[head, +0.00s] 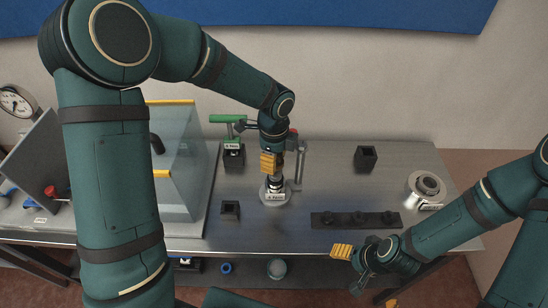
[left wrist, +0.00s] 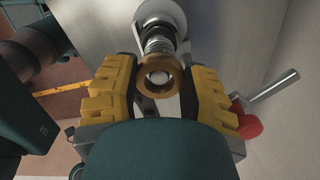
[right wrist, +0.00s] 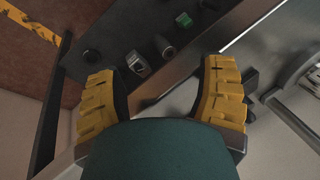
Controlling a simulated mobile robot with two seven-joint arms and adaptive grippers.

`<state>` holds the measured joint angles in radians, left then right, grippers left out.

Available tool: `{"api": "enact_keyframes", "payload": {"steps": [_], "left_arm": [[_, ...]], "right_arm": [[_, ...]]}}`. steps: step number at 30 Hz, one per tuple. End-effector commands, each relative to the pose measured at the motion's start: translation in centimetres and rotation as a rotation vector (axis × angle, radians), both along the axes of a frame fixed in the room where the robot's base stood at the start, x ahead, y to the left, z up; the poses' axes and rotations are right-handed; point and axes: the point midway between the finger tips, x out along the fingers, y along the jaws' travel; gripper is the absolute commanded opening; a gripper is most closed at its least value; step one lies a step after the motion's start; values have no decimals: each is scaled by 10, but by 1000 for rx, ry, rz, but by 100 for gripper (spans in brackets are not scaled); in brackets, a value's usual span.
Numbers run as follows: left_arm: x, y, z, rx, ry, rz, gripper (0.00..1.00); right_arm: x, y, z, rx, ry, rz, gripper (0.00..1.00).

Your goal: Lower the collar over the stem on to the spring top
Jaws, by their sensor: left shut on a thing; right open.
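A brass collar (left wrist: 146,66) is held between the yellow fingers of my left gripper (left wrist: 160,72), which is shut on it. Through its hole the pale round stem end (left wrist: 160,77) shows. The coiled spring (left wrist: 158,45) is seen beyond the collar, above a white round base (left wrist: 160,10). In the head view my left gripper (head: 272,162) is over the spring and base (head: 275,198); the collar is mostly hidden there. I cannot tell whether the collar touches the spring. My right gripper (right wrist: 160,78) is open and empty, near the bench's front edge.
Black square holders (head: 230,209) stand left of the base, another (head: 366,157) at the back right. A black strip with several knobs (head: 356,219) and a round metal part (head: 427,185) lie right. A clear guard (head: 188,175) is left. A green handle (head: 228,118) stands behind.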

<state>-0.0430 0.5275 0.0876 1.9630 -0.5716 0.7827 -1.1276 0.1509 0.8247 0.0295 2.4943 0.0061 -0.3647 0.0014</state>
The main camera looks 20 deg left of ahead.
Motion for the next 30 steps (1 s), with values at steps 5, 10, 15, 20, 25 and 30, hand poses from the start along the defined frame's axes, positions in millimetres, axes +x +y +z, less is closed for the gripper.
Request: {"api": "enact_keyframes", "payload": {"steps": [5,10,15,20,25,30], "left_arm": [[0,0,-5,0,0,0,5],[0,0,-9,0,0,0,5],[0,0,-12,0,1,0,5],[0,0,-11,0,0,0,75],[0,0,-11,0,0,0,75],[1,0,-6,0,-2,0,75]], "right_arm": [[0,0,-3,0,0,0,70],[0,0,-6,0,0,0,70],[0,0,-9,0,1,0,70],[-1,1,-9,1,1,3,70],[-1,1,-9,1,3,4,70],[-2,2,-9,1,6,7,70]]}}
